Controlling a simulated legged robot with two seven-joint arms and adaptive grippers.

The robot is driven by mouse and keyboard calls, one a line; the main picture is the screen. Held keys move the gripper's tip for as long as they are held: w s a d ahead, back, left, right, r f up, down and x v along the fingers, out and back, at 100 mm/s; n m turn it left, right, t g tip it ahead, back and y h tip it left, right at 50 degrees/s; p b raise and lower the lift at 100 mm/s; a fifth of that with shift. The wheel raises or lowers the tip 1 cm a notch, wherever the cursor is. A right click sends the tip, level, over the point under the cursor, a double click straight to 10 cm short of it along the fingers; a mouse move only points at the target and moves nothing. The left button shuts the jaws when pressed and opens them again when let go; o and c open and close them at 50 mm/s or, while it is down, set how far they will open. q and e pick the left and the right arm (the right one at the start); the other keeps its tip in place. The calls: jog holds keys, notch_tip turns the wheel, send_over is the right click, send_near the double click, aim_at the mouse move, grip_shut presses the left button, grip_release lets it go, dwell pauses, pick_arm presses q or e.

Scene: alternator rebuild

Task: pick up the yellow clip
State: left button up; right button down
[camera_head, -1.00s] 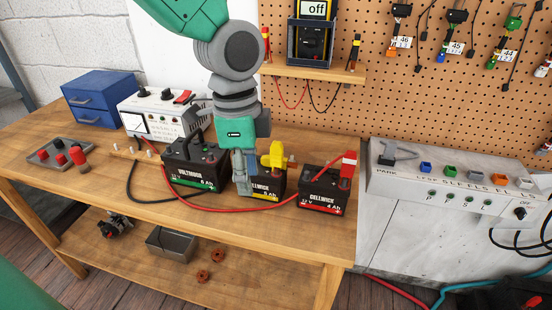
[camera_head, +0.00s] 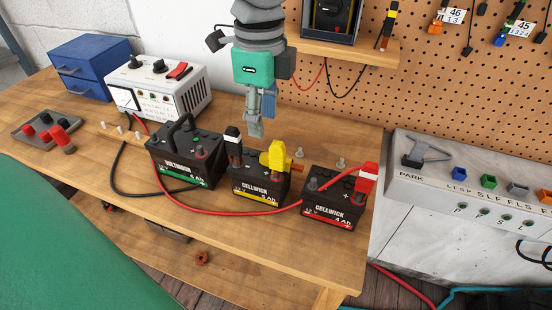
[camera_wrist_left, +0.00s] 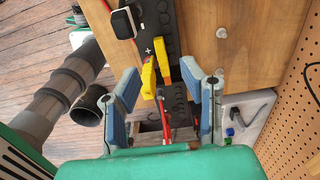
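The yellow clip (camera_head: 278,158) sits on the right terminal of the middle battery (camera_head: 258,188), which has a yellow stripe. In the left wrist view the yellow clip (camera_wrist_left: 149,80) lies between my spread fingers, nearer the left one. My left gripper (camera_head: 256,128) hangs above and behind the middle battery, up and left of the clip in the head view. In the left wrist view it is open (camera_wrist_left: 161,72), with nothing gripped. My right gripper is not in view.
A black clip (camera_head: 233,140) stands on the same battery's left terminal. A red clip (camera_head: 367,178) with a red cable sits on the right battery (camera_head: 333,203). A green-striped battery (camera_head: 185,160) stands left. A grey control box (camera_head: 470,185) is beyond the bench's right end.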

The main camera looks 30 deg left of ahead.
aim_at(266, 153)
pick_arm(q)
jog(key=f, duration=0.1)
jog(key=d+f, duration=0.1)
jog(key=f, duration=0.1)
jog(key=shift+w+f, duration=0.15)
jog(key=shift+f, duration=0.3)
jog(key=f, duration=0.1)
jog(key=f+b, duration=0.1)
jog(key=f, duration=0.3)
jog(key=shift+a+b, duration=0.3)
jog(key=shift+a, duration=0.1)
jog(key=shift+d, duration=0.45)
jog(key=shift+c, duration=1.2)
jog(key=shift+r, duration=0.1)
grip_shut()
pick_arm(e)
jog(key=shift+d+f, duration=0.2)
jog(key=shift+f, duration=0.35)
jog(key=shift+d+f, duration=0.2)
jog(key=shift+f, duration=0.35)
